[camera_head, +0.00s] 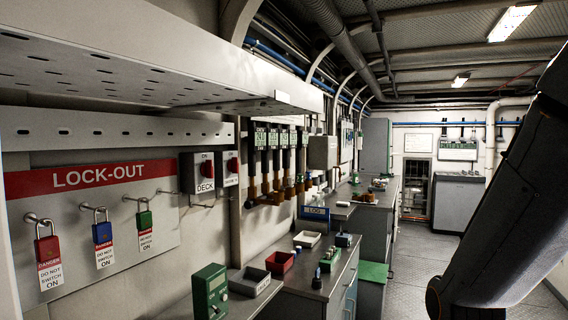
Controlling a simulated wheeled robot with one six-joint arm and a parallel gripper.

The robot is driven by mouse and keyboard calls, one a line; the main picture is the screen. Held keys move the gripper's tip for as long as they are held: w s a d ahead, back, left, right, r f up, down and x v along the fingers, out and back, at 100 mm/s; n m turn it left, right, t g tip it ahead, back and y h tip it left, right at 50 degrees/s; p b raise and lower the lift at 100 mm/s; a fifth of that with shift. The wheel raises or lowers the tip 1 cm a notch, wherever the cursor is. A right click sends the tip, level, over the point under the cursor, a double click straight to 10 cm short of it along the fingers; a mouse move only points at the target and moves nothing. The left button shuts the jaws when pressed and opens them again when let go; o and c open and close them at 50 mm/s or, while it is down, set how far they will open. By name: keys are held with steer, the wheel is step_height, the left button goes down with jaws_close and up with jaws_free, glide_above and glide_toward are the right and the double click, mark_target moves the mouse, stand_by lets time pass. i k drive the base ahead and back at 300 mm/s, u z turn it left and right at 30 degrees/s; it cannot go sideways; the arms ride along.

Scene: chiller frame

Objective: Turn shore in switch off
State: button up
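Two grey switch boxes with red handles are on the left wall, right of the lock-out board. The nearer switch box (197,187) is marked ON at the top and DECK below. Its red handle (208,168) looks roughly upright. The second switch box (226,181) is just to its right, also with a red handle (232,165) and ON above. Its lower label is too small to read, so I cannot tell if it is shore in. A dark link of my arm fills the right side. My gripper is out of view.
The lock-out board (90,235) holds red (47,249), blue (102,233) and green (144,219) padlocks with tags. A perforated shelf (120,60) overhangs it. A bench below carries a green box (210,292), a grey tray (250,284) and a red tray (280,262). Floor (430,270) is clear at right.

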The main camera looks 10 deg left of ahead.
mark_target(233, 165)
steer(key=z, duration=0.05)
steer(key=i, duration=0.9)
steer(key=u, duration=0.15)
